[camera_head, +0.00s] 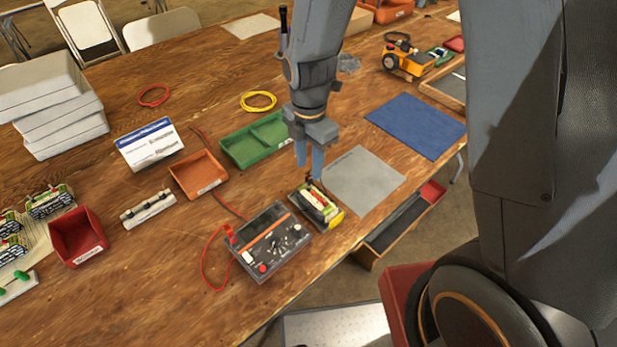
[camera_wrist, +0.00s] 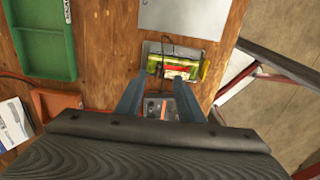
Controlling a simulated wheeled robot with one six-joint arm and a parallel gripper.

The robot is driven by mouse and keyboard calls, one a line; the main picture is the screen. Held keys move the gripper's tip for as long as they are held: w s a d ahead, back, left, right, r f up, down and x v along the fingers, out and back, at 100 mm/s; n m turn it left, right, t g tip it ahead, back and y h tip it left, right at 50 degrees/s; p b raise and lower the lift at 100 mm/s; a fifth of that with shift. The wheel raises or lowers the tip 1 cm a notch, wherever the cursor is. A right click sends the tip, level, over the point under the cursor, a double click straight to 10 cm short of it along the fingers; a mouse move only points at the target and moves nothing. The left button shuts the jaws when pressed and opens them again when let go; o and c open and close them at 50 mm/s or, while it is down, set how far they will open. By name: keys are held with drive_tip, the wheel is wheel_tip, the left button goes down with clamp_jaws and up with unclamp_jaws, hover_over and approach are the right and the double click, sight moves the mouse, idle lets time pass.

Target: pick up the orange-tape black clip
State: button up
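A small battery pack with a yellow end (camera_head: 327,213) lies on the table beside the charger box. A small dark clip-like piece (camera_head: 309,184) sits at its top edge, just below my gripper (camera_head: 309,170). Orange tape on it cannot be made out. In the wrist view the battery pack (camera_wrist: 184,69) lies just beyond my fingertips, with a thin black lead (camera_wrist: 172,46) across it. My gripper (camera_wrist: 159,81) points down with its fingers apart and nothing seen between them but the charger box behind.
The black charger box (camera_head: 268,247) with red leads stands left of the battery. A grey mat (camera_head: 362,181) lies to the right, and a green tray (camera_head: 255,142) and orange tray (camera_head: 199,175) lie behind. The table's front edge is close by.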

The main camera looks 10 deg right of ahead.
sight(309, 174)
drive_tip(key=shift+f+p, duration=0.95)
drive_tip(key=shift+f, duration=1.55)
drive_tip(key=shift+c, duration=0.4)
clamp_jaws()
